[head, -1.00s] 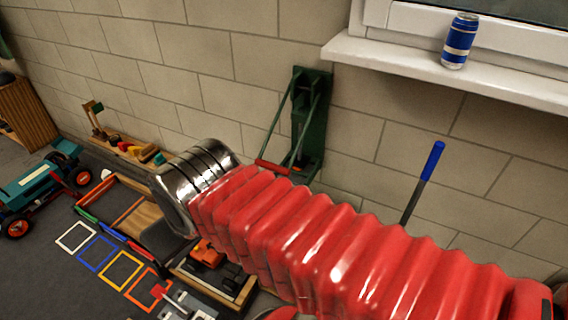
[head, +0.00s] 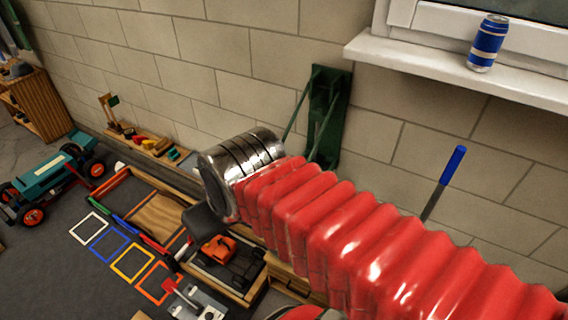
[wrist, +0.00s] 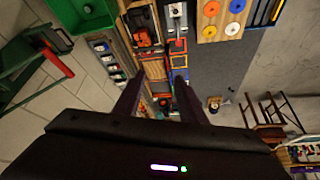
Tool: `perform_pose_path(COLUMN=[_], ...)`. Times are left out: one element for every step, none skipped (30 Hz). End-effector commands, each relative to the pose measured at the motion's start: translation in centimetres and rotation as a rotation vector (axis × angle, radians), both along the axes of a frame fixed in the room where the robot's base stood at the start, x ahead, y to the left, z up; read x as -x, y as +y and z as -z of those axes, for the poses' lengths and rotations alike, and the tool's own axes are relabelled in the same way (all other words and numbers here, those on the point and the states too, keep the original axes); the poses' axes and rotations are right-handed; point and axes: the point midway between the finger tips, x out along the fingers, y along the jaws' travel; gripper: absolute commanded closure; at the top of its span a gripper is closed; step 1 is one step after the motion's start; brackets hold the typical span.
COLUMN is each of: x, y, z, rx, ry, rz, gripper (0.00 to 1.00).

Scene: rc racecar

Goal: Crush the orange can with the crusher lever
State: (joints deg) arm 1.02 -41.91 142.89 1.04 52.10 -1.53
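The green wall-mounted crusher (head: 325,110) stands against the block wall in the head view, its lower part behind my red-sleeved arm. In the wrist view its green frame (wrist: 22,62) is at the left edge, with the lever's red grip (wrist: 57,60) pointing inward. My gripper (wrist: 158,78) is open and empty, with two dark fingers apart, to the right of the red grip in that view. In the head view my gripper is mostly hidden behind the arm. I cannot make out an orange can in either view.
A blue can (head: 487,43) stands on the white windowsill (head: 440,62). A blue-handled pole (head: 445,182) leans near the wall. A green bin (wrist: 84,14) shows in the wrist view.

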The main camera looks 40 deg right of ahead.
Motion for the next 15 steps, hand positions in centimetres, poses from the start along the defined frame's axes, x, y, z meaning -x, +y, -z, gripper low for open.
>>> perform_pose_path(x=[-0.1,-0.1,-0.2,-0.2,-0.3,-0.4,-0.4,-0.5,-0.6,-0.7,-0.8,-0.9,-1.0,-1.1,-1.2], y=[-0.2,-0.3,-0.4,-0.5,-0.7,-0.9,-1.1,-1.3,-1.5,-1.7,-1.9,-2.1,-2.3,-2.5,-2.8], z=[0.4,0.6,1.0,1.3,1.6,2.1,2.5,2.8,3.3,3.6,4.0,4.5,4.8,5.1,5.5], rx=[-0.003,-0.007,-0.015,-0.02,-0.028,-0.039,-0.052,-0.063,-0.08,-0.096,-0.111,-0.133,-0.151,-0.168,-0.193], ry=[0.02,0.033,0.054,0.071,0.089,0.115,0.136,0.155,0.18,0.199,0.216,0.237,0.252,0.265,0.281], rz=[0.002,0.004,0.005,0.002,0.001,-0.003,-0.005,-0.007,-0.013,-0.017,-0.02,-0.026,-0.03,-0.034,-0.04], gripper=[0.63,0.63,0.63,0.63,0.63,0.63,0.63,0.63,0.63,0.63,0.63,0.63,0.63,0.63,0.63])
